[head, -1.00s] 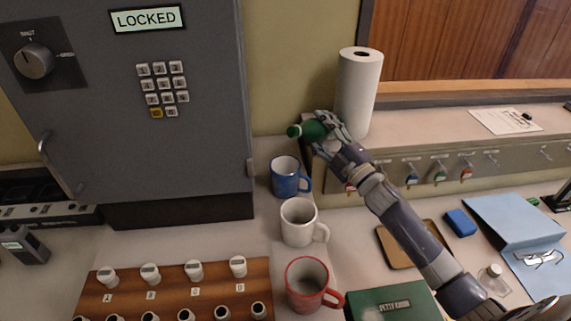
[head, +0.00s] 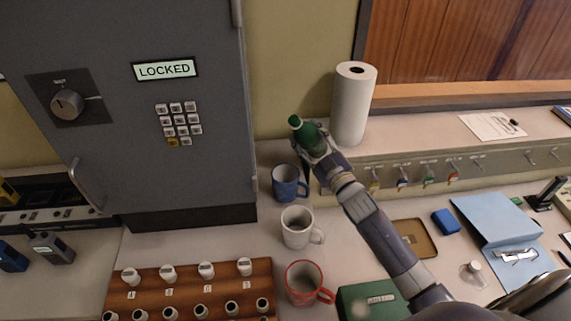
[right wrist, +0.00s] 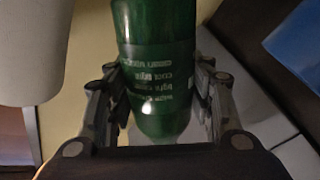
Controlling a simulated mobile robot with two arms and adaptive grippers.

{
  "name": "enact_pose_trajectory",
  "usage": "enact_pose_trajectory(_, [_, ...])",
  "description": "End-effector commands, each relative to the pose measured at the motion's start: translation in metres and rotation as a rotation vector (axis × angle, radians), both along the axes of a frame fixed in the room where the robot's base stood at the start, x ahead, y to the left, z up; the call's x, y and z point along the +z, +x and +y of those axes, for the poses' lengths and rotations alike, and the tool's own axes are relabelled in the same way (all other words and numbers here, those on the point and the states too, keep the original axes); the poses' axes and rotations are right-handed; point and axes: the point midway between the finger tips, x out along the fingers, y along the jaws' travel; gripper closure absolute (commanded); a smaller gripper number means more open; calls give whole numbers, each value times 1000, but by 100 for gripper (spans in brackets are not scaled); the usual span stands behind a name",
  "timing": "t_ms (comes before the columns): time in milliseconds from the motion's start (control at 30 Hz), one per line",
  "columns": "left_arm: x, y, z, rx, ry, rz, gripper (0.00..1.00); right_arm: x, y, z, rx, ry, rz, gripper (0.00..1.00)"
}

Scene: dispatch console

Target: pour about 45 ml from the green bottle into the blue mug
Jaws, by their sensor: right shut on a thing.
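The green bottle (head: 307,135) is in my right gripper (head: 317,152), whose jaws are shut around its body; it leans with its neck toward the upper left in the head view. In the right wrist view the bottle (right wrist: 157,60) stands between the two fingers (right wrist: 158,108), its printed label upside down. The blue mug (head: 286,186) stands upright on the counter, just below and left of the bottle in the head view. I cannot tell what is in the mug, and no stream of liquid shows. My left gripper is not in view.
A paper towel roll (head: 354,103) stands close behind the bottle on the raised ledge. A white mug (head: 297,228) and a red mug (head: 303,284) stand in front of the blue mug. The grey locked cabinet (head: 190,60) rises to the left.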

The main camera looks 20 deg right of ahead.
Motion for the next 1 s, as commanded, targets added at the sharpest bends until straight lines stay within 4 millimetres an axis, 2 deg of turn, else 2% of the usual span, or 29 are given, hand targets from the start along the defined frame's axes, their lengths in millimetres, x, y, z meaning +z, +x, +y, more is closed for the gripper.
enact_pose_trajectory(33, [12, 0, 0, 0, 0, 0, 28, 7, 0, 0, 0, 36, 13, 80])
enact_pose_trajectory(500, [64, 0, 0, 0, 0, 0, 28, 10, -2, 2, 3, 409, 142, 80])
enact_pose_trajectory(733, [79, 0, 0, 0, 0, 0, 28, 15, -3, 4, 4, 505, 177, 80])
enact_pose_trajectory(1000, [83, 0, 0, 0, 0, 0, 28, 16, -3, 5, 5, 549, 194, 80])
